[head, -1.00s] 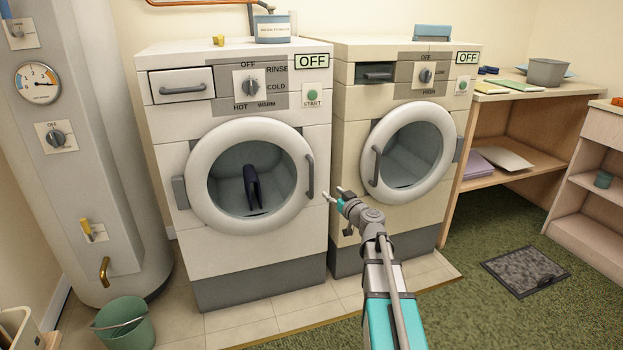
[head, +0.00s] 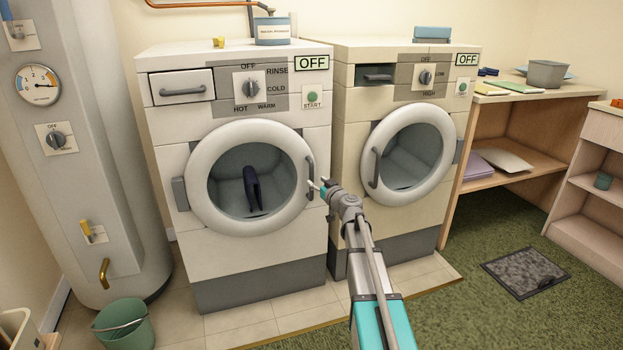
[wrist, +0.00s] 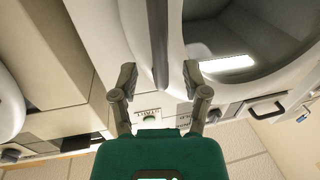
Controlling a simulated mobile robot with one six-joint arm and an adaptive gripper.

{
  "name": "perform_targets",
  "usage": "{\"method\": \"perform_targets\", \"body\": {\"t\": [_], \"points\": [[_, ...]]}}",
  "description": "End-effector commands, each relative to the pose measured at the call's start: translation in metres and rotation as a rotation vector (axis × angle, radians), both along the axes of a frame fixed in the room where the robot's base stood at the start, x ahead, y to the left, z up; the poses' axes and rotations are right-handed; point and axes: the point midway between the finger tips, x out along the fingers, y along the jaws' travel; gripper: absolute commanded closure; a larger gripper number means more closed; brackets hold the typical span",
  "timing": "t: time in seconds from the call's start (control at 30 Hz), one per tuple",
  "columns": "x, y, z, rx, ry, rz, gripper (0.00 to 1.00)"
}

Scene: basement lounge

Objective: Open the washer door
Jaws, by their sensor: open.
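The washer (head: 265,262) is the left white machine. Its round door (head: 205,205) looks closed, with a dark item (head: 251,188) behind the glass. The grey upright door handle (head: 310,165) is on the door's right side. My gripper (head: 318,184) is at the handle's lower part, its fingers apart. In the wrist view, the handle (wrist: 157,40) runs down from the top edge to between the two open fingertips (wrist: 160,76). The fingers are not closed on it, and I cannot tell whether either touches it. The door rim and glass (wrist: 240,45) show at right there.
A cream dryer (head: 345,225) with its own round door (head: 447,165) stands close on the right. A water heater (head: 100,180) and green bucket (head: 125,325) are at left. A wooden shelf unit (head: 545,95) is at right. Open carpet (head: 470,325) lies in front.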

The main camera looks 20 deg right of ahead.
Motion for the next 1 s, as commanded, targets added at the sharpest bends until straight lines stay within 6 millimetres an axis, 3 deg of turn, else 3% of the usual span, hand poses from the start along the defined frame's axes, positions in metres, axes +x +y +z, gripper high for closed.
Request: {"method": "perform_targets", "body": {"t": [0.1,0.3,0.77,1.0], "points": [[0.02,0.003,0.0,0.0,0.0,0.0,0.41],[0.037,0.007,0.0,0.0,0.0,0.0,0.41],[0.042,0.009,0.0,0.0,0.0,0.0,0.41],[0.042,0.008,0.0,0.0,0.0,0.0,0.83]]}}
